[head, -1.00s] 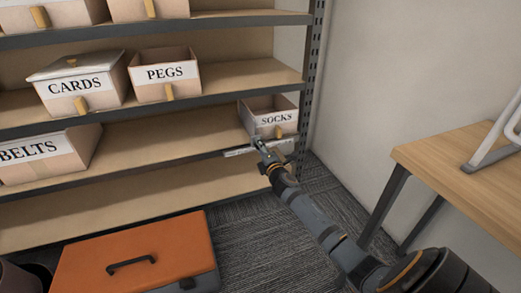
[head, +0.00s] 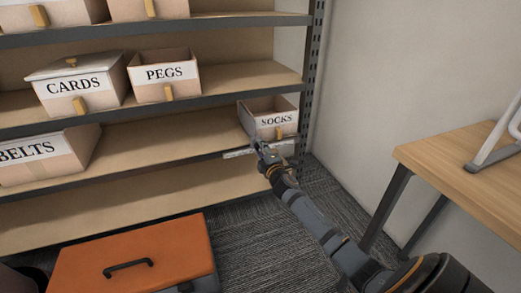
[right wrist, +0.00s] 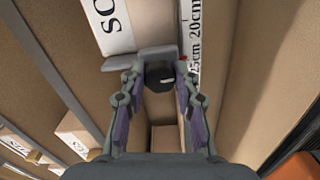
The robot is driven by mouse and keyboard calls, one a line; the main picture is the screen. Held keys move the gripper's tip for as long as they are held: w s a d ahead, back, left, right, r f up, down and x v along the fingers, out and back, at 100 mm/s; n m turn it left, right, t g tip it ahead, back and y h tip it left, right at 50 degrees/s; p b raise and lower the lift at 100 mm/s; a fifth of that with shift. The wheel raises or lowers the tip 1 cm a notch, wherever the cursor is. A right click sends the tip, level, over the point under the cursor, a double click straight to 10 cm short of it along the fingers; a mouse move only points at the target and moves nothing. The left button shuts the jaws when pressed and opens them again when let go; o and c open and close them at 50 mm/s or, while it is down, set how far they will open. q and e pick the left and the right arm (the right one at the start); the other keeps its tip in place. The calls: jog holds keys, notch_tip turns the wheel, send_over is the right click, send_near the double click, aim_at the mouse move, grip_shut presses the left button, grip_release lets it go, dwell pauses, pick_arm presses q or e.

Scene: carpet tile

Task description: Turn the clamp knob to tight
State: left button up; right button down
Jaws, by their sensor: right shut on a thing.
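The clamp knob (right wrist: 160,78) is dark, with a pale mark on its face, and sits between my right fingertips in the right wrist view. A grey clamp body (right wrist: 152,55) shows just beyond it, at the shelf's front edge. My right gripper (head: 257,143) is shut on the knob, below the SOCKS bin. The gripper hides the knob in the head view. I cannot read what the knob's mark points to. My left gripper is not in view.
The SOCKS bin (head: 268,118) stands on the shelf just above the gripper. A white measuring strip (right wrist: 194,40) runs along the shelf edge by the clamp. An orange case (head: 135,255) lies on the carpet; a wooden table (head: 470,170) stands at the right.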

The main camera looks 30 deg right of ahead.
jog(key=shift+f, duration=0.1)
jog(key=c, duration=1)
grip_release()
jog(key=shift+s, duration=0.1)
jog(key=v, duration=1.1)
jog(key=shift+s, duration=0.4)
jog(key=shift+a, duration=0.1)
